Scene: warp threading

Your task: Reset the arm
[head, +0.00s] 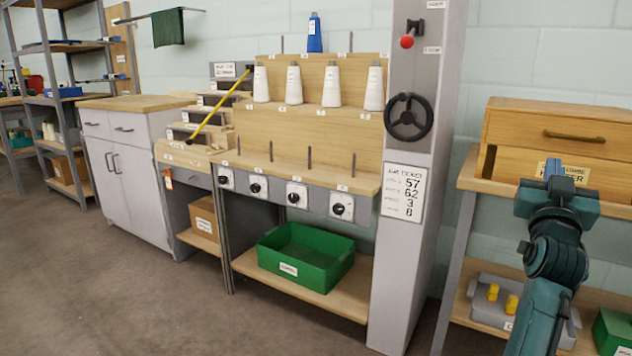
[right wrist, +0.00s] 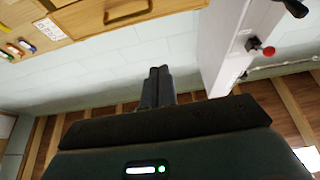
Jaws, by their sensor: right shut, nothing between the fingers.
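My right arm comes up from the lower right in the head view, bent at its joints. My right gripper (head: 553,168) points up in front of the wooden drawer unit. In the right wrist view my right gripper (right wrist: 158,72) has its two dark fingers together with nothing between them. It touches nothing that I can see, with pale wall behind it. My left gripper and left arm are not in view.
A grey post (head: 414,250) with a black handwheel (head: 408,118) and a red-knobbed lever (head: 407,41) stands left of my right arm. The wooden drawer unit (head: 555,125) is close behind it. A green bin (head: 306,256) sits on a low shelf. The floor at left is clear.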

